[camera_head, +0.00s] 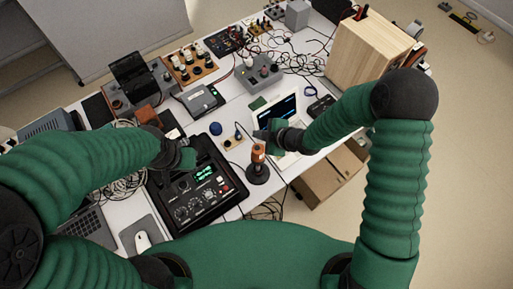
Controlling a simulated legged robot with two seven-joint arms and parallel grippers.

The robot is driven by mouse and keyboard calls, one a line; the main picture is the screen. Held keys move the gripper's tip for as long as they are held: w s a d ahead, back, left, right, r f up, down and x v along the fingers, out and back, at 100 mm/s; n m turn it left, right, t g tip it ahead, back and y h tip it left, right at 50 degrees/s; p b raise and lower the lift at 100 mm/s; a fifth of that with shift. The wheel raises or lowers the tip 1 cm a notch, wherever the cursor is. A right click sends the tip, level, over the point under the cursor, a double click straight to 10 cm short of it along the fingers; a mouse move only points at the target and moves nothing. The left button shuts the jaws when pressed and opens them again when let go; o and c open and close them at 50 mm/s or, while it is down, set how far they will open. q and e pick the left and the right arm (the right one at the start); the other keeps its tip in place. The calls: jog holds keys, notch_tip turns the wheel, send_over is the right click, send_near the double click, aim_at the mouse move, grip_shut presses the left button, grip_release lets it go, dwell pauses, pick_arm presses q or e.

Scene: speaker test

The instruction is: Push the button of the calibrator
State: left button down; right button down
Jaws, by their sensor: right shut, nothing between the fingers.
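The frame does not clearly show which device is the calibrator. A small orange and black device (258,167) stands upright on the white table near its front edge. A black instrument (203,194) with a lit green display, knobs and small buttons lies to its left. My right gripper (262,133) is shut and empty, above and just behind the orange device; whether they touch cannot be told. My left gripper (186,157) is over the back edge of the black instrument, and its fingers are too small and dark to read.
A wooden box (368,50) stands at the back right. A white mouse (142,241) lies at the front left. Cables and several instruments crowd the table (233,112), leaving little free room.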

jog(key=b, duration=0.4)
send_over(259, 150)
jog(key=f, duration=0.6)
jog(key=shift+w, duration=0.2)
jog(key=shift+d+f+b, duration=0.1)
jog(key=shift+f+b, duration=0.3)
jog(key=shift+f, duration=0.1)
jog(key=shift+r, duration=0.1)
dwell(0.6)
jog(key=shift+f+b, duration=0.35)
jog(key=shift+s+f+b, duration=0.1)
jog(key=shift+f+b, duration=0.4)
jog(key=shift+b, duration=0.05)
dwell(0.5)
dwell(0.3)
jog(key=shift+r+p, duration=0.7)
jog(key=shift+r, duration=0.2)
